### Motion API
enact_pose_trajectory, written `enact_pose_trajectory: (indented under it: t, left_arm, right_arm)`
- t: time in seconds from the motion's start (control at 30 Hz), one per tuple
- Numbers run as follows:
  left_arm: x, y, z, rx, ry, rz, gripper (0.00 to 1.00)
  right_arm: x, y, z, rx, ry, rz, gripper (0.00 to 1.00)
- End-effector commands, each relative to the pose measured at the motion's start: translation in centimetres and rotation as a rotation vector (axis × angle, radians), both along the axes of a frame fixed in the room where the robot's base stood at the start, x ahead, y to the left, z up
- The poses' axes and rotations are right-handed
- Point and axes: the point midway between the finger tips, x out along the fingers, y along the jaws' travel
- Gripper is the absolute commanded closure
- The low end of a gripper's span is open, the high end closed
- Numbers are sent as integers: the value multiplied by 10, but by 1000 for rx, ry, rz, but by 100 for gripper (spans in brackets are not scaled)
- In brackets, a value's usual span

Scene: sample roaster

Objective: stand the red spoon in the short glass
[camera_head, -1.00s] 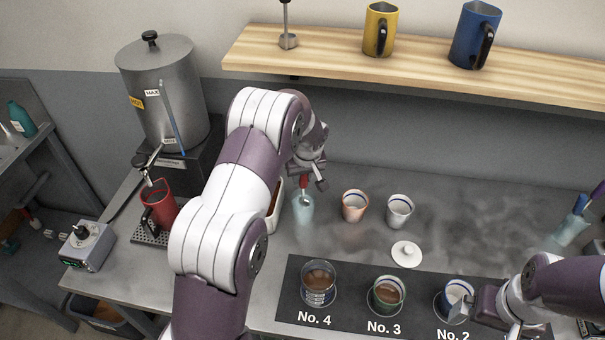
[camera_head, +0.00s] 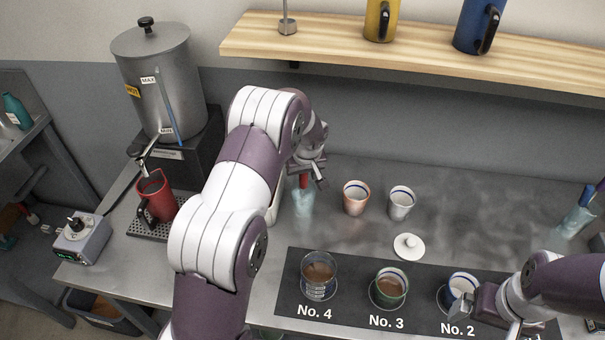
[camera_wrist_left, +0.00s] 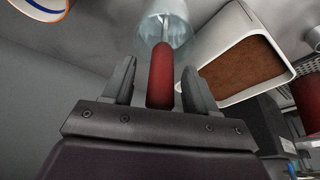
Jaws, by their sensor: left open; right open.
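The red spoon (camera_head: 304,181) stands in a clear glass (camera_head: 303,203) on the counter, handle up; I take this to be the short glass. In the left wrist view, its red handle (camera_wrist_left: 161,76) is between my open left fingers (camera_wrist_left: 157,82), with a visible gap to the finger on the left. Its thin shaft goes into the glass (camera_wrist_left: 165,14). My left gripper (camera_head: 309,174) is above the glass in the head view, partly hidden by its own arm. My right gripper (camera_head: 470,312) is open and empty beside the No. 2 cup (camera_head: 461,286).
A white bin of brown grounds (camera_wrist_left: 244,55) stands close to the glass. The cupping mat (camera_head: 345,314) is in front. Another glass with utensils (camera_head: 577,222) stands far right.

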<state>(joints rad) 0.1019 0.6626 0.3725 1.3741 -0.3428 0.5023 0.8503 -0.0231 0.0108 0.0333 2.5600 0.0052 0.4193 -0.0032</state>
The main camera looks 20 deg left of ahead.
Motion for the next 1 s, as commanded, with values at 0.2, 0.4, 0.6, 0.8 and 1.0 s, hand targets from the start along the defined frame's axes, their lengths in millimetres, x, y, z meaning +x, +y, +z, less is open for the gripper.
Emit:
enact_pose_trajectory:
  t: [0.2,0.4,0.6,0.8,1.0]
  left_arm:
    - [-8,-9,42,1,-8,-2,43]
    - [-21,-18,92,0,-6,0,43]
    - [-28,-23,117,1,-2,-1,43]
    - [-29,-24,120,0,-1,0,43]
    - [-29,-23,120,0,-1,0,43]
  right_arm:
    - [0,0,-10,0,0,0,0]
    - [0,0,-18,0,0,0,0]
    - [0,0,-20,0,0,0,0]
    - [0,0,-19,0,0,0,0]
    - [0,0,-19,0,0,0,0]
